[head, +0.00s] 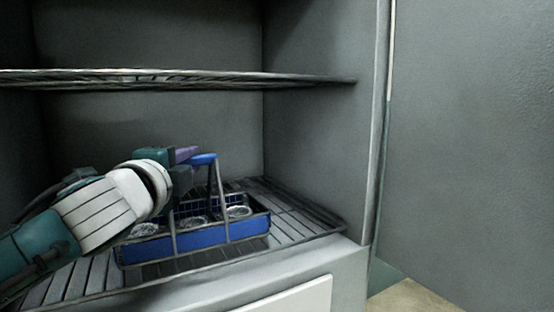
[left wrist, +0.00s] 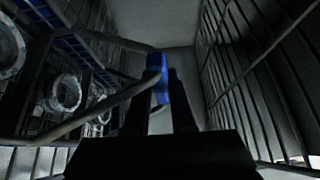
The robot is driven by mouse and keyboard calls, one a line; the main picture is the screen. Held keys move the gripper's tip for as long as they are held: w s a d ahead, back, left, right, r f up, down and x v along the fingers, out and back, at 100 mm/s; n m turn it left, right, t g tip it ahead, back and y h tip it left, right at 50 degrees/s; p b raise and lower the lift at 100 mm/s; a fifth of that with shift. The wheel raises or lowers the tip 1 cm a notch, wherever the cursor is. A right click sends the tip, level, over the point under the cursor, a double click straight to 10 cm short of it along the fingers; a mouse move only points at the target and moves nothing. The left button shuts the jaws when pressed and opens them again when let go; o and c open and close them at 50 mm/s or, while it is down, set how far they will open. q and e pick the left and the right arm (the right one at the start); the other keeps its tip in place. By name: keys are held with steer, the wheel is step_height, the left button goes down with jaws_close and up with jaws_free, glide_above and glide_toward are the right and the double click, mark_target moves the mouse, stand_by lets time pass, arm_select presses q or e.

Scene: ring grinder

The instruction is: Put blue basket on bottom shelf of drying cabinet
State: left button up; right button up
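The blue basket (head: 204,238) has dark wire sides and a raised handle with a blue grip (head: 204,159). It stands upright on the slatted bottom shelf (head: 305,222) of the drying cabinet (head: 315,130). Several round glass pieces sit in it. My left gripper (head: 186,168) reaches in from the left at the handle top. In the left wrist view its two dark fingers (left wrist: 165,90) stand close together with the blue grip (left wrist: 158,72) between them, and they look shut on it. My right gripper is not in view.
A wire upper shelf (head: 180,78) spans the cabinet above my left gripper. The cabinet's side wall and front edge (head: 375,130) lie to the right of the basket. Bare shelf slats show right of the basket and at the front left.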

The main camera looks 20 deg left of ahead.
arm_select(q)
steer(key=o, duration=0.4)
steer(key=shift+r, duration=0.25)
steer(key=v, duration=1.2)
steer(key=s+d+f+n+g+h, duration=0.1)
steer(key=s+d+f+n+g, duration=0.1)
steer(key=s+f+n+g, duration=0.8)
steer(key=s+d+f+n+g+h, duration=0.1)
steer(key=s+d+f, duration=0.1)
steer(key=s, duration=0.2)
steer(key=s+d+f+n+g+h, duration=0.1)
steer(key=s+d+f, duration=0.2)
steer(key=s+d+f+g+h+p, duration=0.1)
steer(key=s+d+f+h, duration=0.1)
steer(key=s+d+f, duration=0.1)
steer(key=shift+s+d+f+n+g, duration=0.1)
steer(key=shift+s+n+g, duration=0.1)
steer(key=shift+s, duration=0.2)
steer(key=shift+s+d+n+g, duration=0.15)
steer(key=shift+s+n+g, duration=0.05)
steer(key=shift+s, duration=0.25)
